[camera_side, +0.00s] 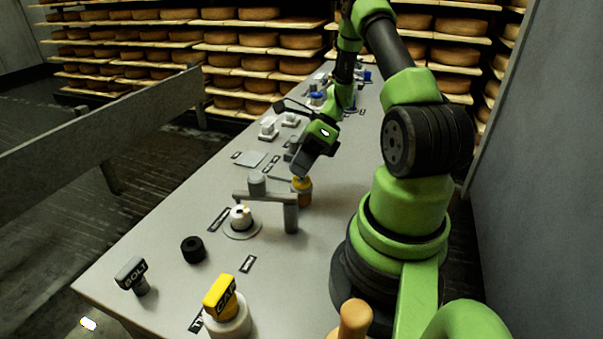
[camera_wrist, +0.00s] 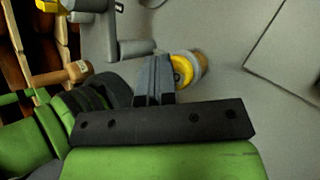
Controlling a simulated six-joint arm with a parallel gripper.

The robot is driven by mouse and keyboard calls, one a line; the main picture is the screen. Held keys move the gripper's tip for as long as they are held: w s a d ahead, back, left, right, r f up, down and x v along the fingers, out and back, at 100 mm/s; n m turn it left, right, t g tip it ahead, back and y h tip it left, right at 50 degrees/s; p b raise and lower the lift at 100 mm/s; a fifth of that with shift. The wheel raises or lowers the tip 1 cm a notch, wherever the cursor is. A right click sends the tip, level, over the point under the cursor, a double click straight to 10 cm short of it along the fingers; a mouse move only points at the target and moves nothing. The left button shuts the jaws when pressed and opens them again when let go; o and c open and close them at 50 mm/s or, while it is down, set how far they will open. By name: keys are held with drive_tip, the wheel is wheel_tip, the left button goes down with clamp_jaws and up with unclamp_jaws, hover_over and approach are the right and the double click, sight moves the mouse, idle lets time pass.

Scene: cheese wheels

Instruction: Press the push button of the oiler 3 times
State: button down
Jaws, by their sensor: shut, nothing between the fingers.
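What looks like the oiler (camera_side: 304,192) is a small amber cylinder with a yellow top, standing at the right end of a grey bracket in the side view. In the wrist view its yellow top (camera_wrist: 182,70) shows just right of my fingertips, with the amber body behind it. My gripper (camera_side: 300,176) points down right above the yellow top. Its fingers (camera_wrist: 158,68) are shut together with nothing between them. The fingers partly cover the top, so I cannot tell whether they touch it or whether the button is pressed down.
The grey bracket (camera_side: 291,215) with a grey cylinder (camera_side: 257,185) stands beside the oiler. A white dome (camera_side: 240,216), a black ring (camera_side: 193,250), a BOLT piece (camera_side: 131,272) and a yellow CAP piece (camera_side: 220,297) are nearer. Several fittings stand farther back. Cheese shelves line the wall.

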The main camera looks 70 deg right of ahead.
drive_tip(key=shift+r, duration=1.3)
drive_tip(key=shift+r, duration=2.5)
wheel_tip(320, 180, up, 4)
drive_tip(key=shift+f, duration=0.1)
idle(0.5)
drive_tip(key=shift+f, duration=4.45)
